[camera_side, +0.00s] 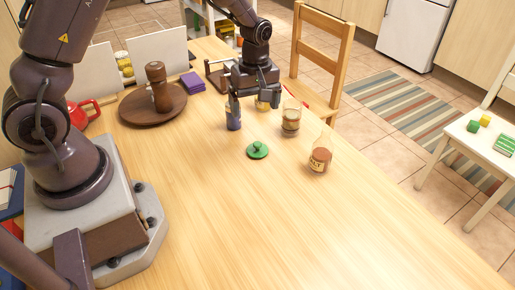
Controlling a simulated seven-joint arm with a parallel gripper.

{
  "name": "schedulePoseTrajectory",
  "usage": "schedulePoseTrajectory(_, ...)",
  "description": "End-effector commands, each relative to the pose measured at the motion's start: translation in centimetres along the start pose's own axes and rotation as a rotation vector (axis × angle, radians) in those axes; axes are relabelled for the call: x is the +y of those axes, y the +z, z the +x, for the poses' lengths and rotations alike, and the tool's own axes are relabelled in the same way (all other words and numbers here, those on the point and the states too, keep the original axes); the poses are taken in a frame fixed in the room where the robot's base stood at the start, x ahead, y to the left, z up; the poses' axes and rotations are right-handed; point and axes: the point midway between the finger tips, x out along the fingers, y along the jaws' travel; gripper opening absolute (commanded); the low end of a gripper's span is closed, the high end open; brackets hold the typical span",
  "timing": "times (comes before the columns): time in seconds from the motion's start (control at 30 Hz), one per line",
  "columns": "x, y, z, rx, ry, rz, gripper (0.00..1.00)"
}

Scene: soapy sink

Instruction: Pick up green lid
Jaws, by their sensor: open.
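The green lid (257,151) lies on the wooden table, a round disc with a knob on top. Nothing covers it in the side view. My gripper (254,107) is open and points down. It is above and behind the lid in the picture, apart from it, among the small jars. I cannot tell whether its fingers touch any jar.
A blue-purple jar (233,119) stands left of the gripper and a glass jar (291,123) right of it. A yellowish jar (263,105) is partly hidden by the gripper. The table front (290,230) is clear.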

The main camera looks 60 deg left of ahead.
Motion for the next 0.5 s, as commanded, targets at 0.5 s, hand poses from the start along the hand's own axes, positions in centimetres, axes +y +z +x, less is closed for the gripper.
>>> schedulePoseTrajectory(0.5, 0.6, -0.1, 5.3, 0.004, 0.022, -0.171, 0.90)
